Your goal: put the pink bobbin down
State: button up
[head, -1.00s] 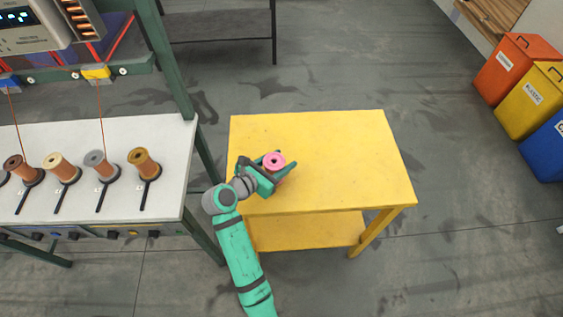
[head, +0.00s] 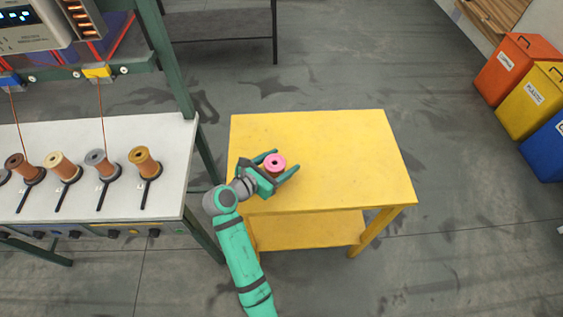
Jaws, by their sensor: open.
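The pink bobbin (head: 275,163) stands upright on the yellow table (head: 345,150), near its left front part. Its pink top flange with a dark centre hole shows; its lower part is partly hidden by my gripper. My gripper (head: 283,163) is open, with one finger on each side of the bobbin. A gap shows between the fingers and the bobbin. The palm is at the bobbin's lower left.
The white bench (head: 100,140) at the left carries several bobbins on holders, including an orange-brown one (head: 145,163) at its right end. Most of the yellow tabletop is clear. An orange bin (head: 515,62), a yellow bin (head: 535,100) and a blue bin (head: 550,145) stand at the right.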

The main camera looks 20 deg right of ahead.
aim_at(269, 171)
jog(key=v, duration=1.2)
jog(key=shift+f, duration=0.15)
jog(key=shift+s, duration=0.1)
